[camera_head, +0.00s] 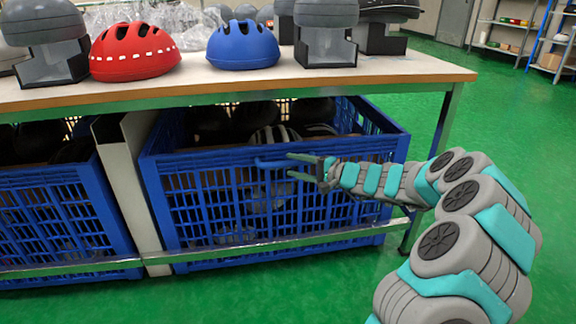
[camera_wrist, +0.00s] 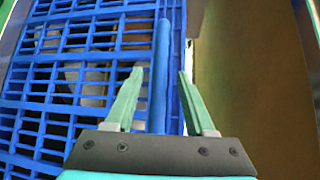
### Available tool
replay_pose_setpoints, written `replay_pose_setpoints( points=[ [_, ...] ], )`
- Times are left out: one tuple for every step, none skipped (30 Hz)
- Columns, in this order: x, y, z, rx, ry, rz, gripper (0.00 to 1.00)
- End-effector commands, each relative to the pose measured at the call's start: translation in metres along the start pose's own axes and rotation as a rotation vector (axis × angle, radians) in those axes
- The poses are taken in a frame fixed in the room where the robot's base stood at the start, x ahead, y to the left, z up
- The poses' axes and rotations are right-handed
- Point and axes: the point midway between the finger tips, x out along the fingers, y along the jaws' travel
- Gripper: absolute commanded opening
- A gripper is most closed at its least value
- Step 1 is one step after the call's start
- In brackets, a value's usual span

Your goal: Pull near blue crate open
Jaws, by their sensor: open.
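The near blue crate (camera_head: 210,210) stands under the workbench, with dark and striped helmets inside. A blue bar handle (camera_head: 270,163) runs across its front near the top. My gripper (camera_head: 289,166) is at the right part of this handle. In the wrist view my gripper (camera_wrist: 158,80) is open, with one green finger on each side of the blue handle (camera_wrist: 161,60). Gaps show between the handle and both fingers. The crate's slatted front (camera_wrist: 75,70) fills the left of the wrist view.
Another blue crate (camera_head: 55,215) stands to the left, past a pale upright post (camera_head: 130,190). A metal rail (camera_head: 290,241) runs low across the crate fronts. A red helmet (camera_head: 134,52) and a blue helmet (camera_head: 243,45) sit on the workbench top (camera_head: 400,72). Green floor is free in front.

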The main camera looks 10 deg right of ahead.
Motion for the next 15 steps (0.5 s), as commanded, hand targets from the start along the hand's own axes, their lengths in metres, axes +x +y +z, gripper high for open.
replay_pose_setpoints(
  points=[
    [0.008,0.001,0.001,-0.002,-0.003,0.002,0.55],
    [0.012,0.001,0.001,-0.002,-0.002,0.002,0.55],
    [0.017,0.001,0.000,-0.002,-0.002,0.002,0.55],
    [0.020,0.001,0.001,-0.002,-0.002,0.002,0.55],
    [0.023,0.001,0.001,-0.002,-0.002,0.002,0.55],
    [0.025,0.001,0.000,-0.001,-0.001,0.001,0.55],
    [0.027,0.001,0.000,-0.001,-0.001,0.001,0.55],
    [0.028,0.001,0.000,-0.001,-0.001,0.001,0.55],
    [0.030,0.001,0.000,-0.001,-0.001,0.001,0.55],
    [0.030,0.001,0.000,-0.001,-0.001,0.001,0.55],
    [0.031,0.001,0.000,-0.001,-0.001,0.001,0.55],
    [0.031,0.001,0.001,0.000,-0.001,0.001,0.55],
    [0.031,0.000,0.001,0.000,-0.001,0.001,0.55],
    [0.031,0.000,0.000,-0.001,-0.001,0.001,0.55],
    [0.031,0.000,0.001,-0.001,-0.001,0.001,0.55]
  ],
)
